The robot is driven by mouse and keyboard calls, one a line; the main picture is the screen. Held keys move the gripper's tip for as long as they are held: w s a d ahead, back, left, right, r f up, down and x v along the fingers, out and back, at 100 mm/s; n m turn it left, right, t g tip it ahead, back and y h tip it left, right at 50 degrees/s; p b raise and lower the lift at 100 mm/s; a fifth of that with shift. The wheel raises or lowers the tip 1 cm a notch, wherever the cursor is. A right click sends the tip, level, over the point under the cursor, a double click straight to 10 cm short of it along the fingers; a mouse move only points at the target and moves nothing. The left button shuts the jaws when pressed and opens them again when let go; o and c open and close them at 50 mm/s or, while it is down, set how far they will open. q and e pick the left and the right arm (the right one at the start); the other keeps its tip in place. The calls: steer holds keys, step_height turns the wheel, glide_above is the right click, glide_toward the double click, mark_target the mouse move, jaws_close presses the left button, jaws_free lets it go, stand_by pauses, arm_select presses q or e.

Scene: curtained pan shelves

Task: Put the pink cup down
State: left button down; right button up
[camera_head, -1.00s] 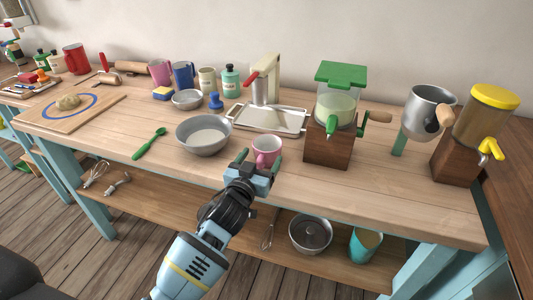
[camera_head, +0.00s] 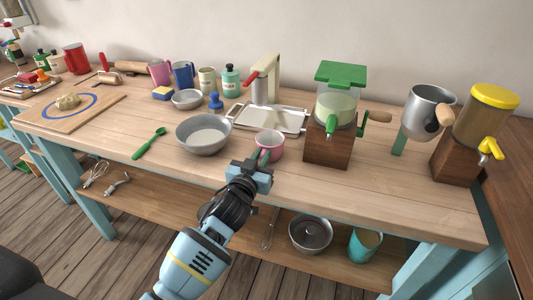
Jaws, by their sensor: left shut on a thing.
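The pink cup (camera_head: 270,146) is upright at the front middle of the wooden table (camera_head: 230,188), left of the green-topped dispenser. My left gripper (camera_head: 258,156) reaches it from the front and is shut on its near left side. My right gripper is not in view.
A grey bowl (camera_head: 203,135) stands left of the cup, and a metal tray (camera_head: 270,118) lies behind it. The green-topped dispenser (camera_head: 328,142) is close on the right. A green spoon (camera_head: 149,143) lies further left. Bare table lies in front of the bowl.

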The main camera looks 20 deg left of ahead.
arm_select(q)
steer(key=shift+r, duration=0.1)
stand_by(0.3)
steer(key=shift+r, duration=0.6)
step_height(320, 180, up, 2)
steer(key=shift+r, duration=0.15)
steer(key=s+a+r, duration=0.1)
steer(key=s, duration=1.5)
steer(key=shift+a+r, duration=0.2)
steer(key=shift+a, duration=0.05)
steer(key=s+a+f+y, duration=0.1)
steer(key=s+f, duration=0.2)
steer(key=s, duration=0.7)
steer(key=shift+a+f+n, duration=0.2)
steer(key=shift+f+n, duration=0.1)
steer(key=shift+n, duration=0.1)
